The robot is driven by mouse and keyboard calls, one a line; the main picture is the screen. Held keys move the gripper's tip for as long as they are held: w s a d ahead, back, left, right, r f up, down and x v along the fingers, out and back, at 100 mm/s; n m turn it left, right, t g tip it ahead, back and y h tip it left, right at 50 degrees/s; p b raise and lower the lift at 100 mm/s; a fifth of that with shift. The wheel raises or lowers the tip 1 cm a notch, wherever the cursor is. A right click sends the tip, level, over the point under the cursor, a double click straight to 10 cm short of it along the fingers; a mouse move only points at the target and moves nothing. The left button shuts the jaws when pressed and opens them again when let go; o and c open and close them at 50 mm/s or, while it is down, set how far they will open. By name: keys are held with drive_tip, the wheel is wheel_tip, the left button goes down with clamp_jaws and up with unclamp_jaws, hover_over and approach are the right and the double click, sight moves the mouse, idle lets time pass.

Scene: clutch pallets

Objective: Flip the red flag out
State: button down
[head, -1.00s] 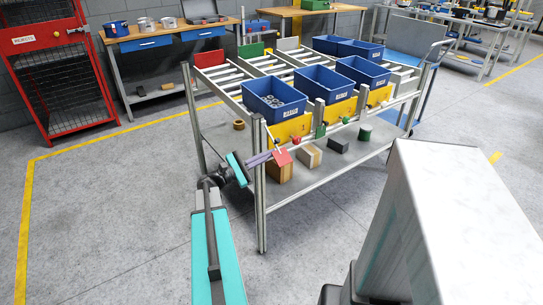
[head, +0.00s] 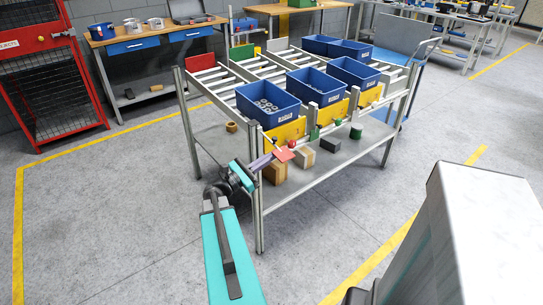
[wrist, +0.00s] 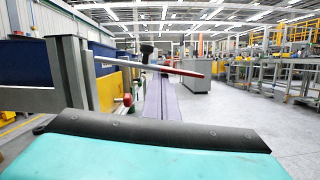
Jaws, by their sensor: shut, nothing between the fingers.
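The red flag (head: 285,155) is on a pale rod at the front left corner of the rack, below a yellow panel (head: 285,133). It sticks out from the rack front. In the wrist view the flag (wrist: 180,71) is a thin red edge on a grey rod, crossing just above my fingers. My gripper (head: 272,157) is shut and empty, its purple fingers beside the flag's left side in the head view. The fingers (wrist: 161,95) also show in the wrist view, pointing along the rack front. I cannot tell whether they touch the flag.
Blue bins (head: 268,101) stand on the roller rack. Boxes (head: 303,157) sit on the lower shelf. A rack post (wrist: 73,75) is close on the left. Floor to the right is open.

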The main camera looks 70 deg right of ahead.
drive_tip(key=shift+s+a+r+n+p, duration=0.1)
drive_tip(key=shift+s+r+n+p, duration=0.25)
drive_tip(key=shift+r+n, duration=0.25)
drive_tip(key=shift+r, duration=0.15)
drive_tip(key=shift+w+a+r+t, duration=0.2)
drive_tip(key=shift+w+r+t, duration=0.1)
drive_tip(key=shift+f, duration=0.1)
